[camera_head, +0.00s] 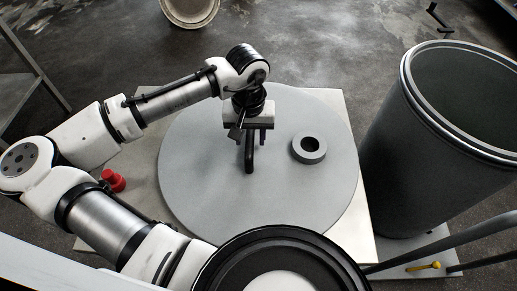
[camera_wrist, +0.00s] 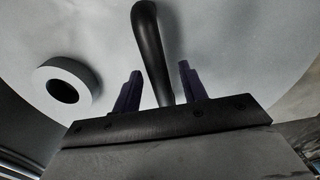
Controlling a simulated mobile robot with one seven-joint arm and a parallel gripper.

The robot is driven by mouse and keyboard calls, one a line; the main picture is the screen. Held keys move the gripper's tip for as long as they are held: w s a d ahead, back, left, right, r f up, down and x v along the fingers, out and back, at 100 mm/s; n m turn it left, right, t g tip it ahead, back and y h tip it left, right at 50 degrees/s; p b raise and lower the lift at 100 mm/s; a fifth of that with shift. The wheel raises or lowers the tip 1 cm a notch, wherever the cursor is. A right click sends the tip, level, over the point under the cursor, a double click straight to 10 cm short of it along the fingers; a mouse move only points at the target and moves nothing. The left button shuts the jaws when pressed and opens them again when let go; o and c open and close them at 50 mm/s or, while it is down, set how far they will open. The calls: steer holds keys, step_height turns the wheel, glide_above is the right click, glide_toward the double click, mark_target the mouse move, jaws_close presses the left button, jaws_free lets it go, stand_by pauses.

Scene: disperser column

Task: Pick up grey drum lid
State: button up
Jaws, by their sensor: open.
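The grey drum lid (camera_head: 205,185) is a large flat disc lying on a pale square platform in the head view. A dark bar handle (camera_head: 250,158) stands at its middle, and a raised grey ring (camera_head: 309,148) with a dark hole sits to the right. My gripper (camera_head: 251,138) is over the handle, pointing down. In the wrist view the lid (camera_wrist: 235,45) fills the background. The two dark fingers of my gripper (camera_wrist: 160,88) are apart, with the handle (camera_wrist: 150,45) between them. I see gaps on both sides of the handle; whether either finger touches it is unclear.
An open grey drum (camera_head: 415,150) stands close at the right of the platform (camera_head: 340,110). A red knob-like object (camera_head: 113,180) is left of the lid. A black round object (camera_head: 285,262) covers the lid's near edge. A yellow-handled piece (camera_head: 424,266) lies at lower right.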

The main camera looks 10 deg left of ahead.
steer(key=shift+f, duration=0.4)
steer(key=shift+c, duration=0.4)
jaws_close()
steer(key=shift+r, duration=0.15)
stand_by(0.6)
